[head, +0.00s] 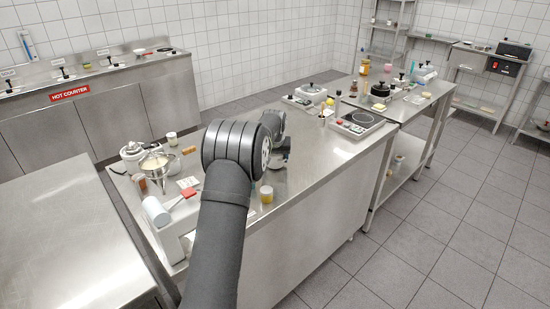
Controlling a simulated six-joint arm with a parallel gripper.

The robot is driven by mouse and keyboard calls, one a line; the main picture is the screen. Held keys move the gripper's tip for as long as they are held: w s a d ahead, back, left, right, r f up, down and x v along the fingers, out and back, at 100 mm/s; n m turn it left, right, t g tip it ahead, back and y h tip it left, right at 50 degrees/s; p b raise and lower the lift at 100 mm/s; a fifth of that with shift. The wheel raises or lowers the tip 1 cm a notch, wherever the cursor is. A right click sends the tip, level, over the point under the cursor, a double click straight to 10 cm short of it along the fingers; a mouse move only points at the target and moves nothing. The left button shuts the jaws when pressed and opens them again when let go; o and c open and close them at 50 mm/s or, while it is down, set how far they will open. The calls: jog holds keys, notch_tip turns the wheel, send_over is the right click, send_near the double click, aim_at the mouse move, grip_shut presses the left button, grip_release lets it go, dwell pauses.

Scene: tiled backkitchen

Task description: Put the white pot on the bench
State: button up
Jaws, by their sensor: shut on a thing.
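My gripper (280,156) is mostly hidden behind my dark arm, low over the middle steel bench (340,150). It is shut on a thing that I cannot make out. A white pot with a dark-knobbed lid (312,92) stands at the far end of that bench, apart from my gripper. A white lidded vessel (133,151) stands at the bench's near left end. Another white lidded vessel (425,73) stands on the far table. I cannot tell which of these, if any, the task names.
A pan (160,163), small jars and a white stand (172,240) crowd the near left end. A yellow jar (266,195) stands right of my arm. The left steel table (60,235) is bare.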

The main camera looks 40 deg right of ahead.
jog(key=shift+f, duration=0.1)
jog(key=o, duration=1.3)
jog(key=v, duration=1.2)
jog(key=x, duration=1.2)
jog(key=shift+f, duration=0.15)
notch_tip(320, 180, up, 3)
jog(key=shift+f, duration=0.15)
jog(key=shift+r, duration=0.65)
